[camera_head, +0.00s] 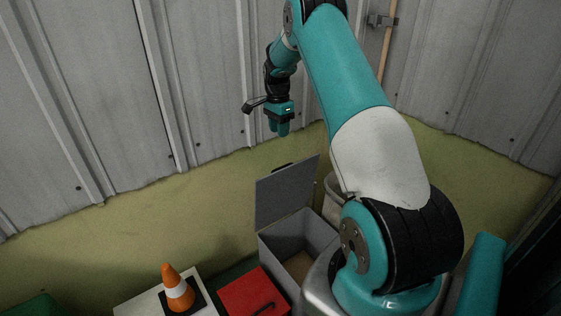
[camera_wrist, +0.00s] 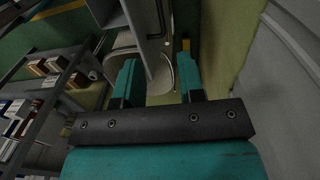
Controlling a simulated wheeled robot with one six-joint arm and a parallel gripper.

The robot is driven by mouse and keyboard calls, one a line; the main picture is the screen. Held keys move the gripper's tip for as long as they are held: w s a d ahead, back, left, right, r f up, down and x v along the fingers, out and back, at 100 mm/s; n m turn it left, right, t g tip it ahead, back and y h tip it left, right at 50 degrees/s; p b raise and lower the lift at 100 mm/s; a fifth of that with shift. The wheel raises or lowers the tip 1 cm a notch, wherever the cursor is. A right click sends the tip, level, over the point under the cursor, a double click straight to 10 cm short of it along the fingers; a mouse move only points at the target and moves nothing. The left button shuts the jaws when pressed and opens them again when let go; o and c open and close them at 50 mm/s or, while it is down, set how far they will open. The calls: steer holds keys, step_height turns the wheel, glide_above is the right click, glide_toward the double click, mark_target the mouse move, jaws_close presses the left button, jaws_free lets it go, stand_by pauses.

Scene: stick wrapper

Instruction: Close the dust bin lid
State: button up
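The grey dust bin (camera_head: 318,228) stands at the lower middle of the head view, its box open at the top. Its flat grey lid (camera_head: 287,192) stands raised, nearly upright, at the back of the box, with a dark handle on its top edge. My gripper (camera_head: 278,130) hangs fingers down, above the lid and a little left, apart from it. In the wrist view my gripper (camera_wrist: 158,82) has two teal fingers spread apart with nothing held between them. A grey panel (camera_wrist: 146,35), likely the lid or bin, shows beyond the fingers.
A red box (camera_head: 248,290) stands left of the bin. An orange and white cone (camera_head: 177,288) stands on a white surface further left. A round pale container (camera_head: 332,195) is behind the bin, partly hidden by my arm. Shelves with boxes (camera_wrist: 35,105) show in the wrist view.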

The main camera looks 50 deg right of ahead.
steer(key=f, duration=1.3)
steer(key=shift+s+a+f, duration=0.1)
steer(key=shift+s+f, duration=0.1)
steer(key=shift+s, duration=0.15)
jaws_close()
